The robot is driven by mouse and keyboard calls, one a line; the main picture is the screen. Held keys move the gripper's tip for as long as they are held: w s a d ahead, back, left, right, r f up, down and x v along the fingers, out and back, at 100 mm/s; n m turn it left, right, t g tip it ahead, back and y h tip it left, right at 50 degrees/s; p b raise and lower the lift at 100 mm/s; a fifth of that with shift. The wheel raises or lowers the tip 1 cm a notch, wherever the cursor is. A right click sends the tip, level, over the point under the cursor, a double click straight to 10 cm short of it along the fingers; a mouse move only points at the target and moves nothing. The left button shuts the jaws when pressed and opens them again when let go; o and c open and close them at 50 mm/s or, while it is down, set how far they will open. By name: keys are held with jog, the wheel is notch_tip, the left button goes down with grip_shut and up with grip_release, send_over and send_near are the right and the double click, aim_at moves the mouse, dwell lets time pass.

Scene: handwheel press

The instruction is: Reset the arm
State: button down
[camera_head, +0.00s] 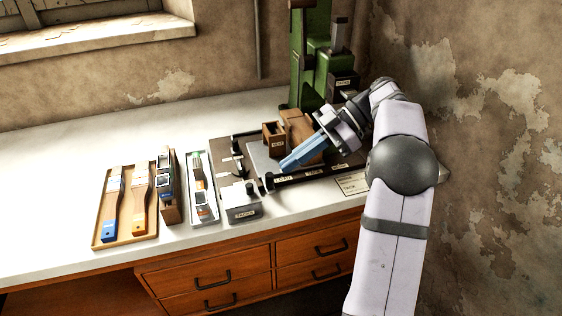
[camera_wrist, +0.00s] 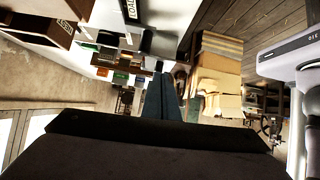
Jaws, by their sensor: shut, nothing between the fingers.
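My gripper (camera_head: 287,166) is at the end of my arm, which reaches in from the right of the head view. Its blue fingers are together with nothing between them, over the dark fixture board (camera_head: 309,177) on the bench. In the wrist view the blue fingers (camera_wrist: 160,97) also show closed and empty. The green press (camera_head: 309,62) stands at the back of the bench, behind my wrist. Part of the press is hidden by my arm.
A tray with two brushes (camera_head: 141,203) lies at the left of the white bench (camera_head: 60,190). Holders with small blocks (camera_head: 168,180) stand beside it. A grey box (camera_head: 241,203) sits near the front edge. Wooden blocks (camera_head: 274,134) stand near my gripper. A wall is close on the right.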

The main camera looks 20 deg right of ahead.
jog(key=shift+f, duration=0.1)
jog(key=a+f+m, duration=0.1)
jog(key=s+a+f+m+h, duration=0.1)
jog(key=m, duration=0.1)
jog(key=s+a+f+m+h, duration=0.1)
jog(key=f, duration=0.1)
jog(key=shift+s+a+m+g, duration=0.15)
jog(key=shift+m+g, duration=0.15)
jog(key=s+a+f+m+h, duration=0.2)
jog(key=s+f+m+h, duration=0.7)
jog(key=s+f+m, duration=0.8)
notch_tip(320, 180, up, 21)
jog(key=s+n+p, duration=0.2)
jog(key=n+p, duration=0.1)
jog(key=p, duration=1.6)
jog(key=shift+p, duration=0.3)
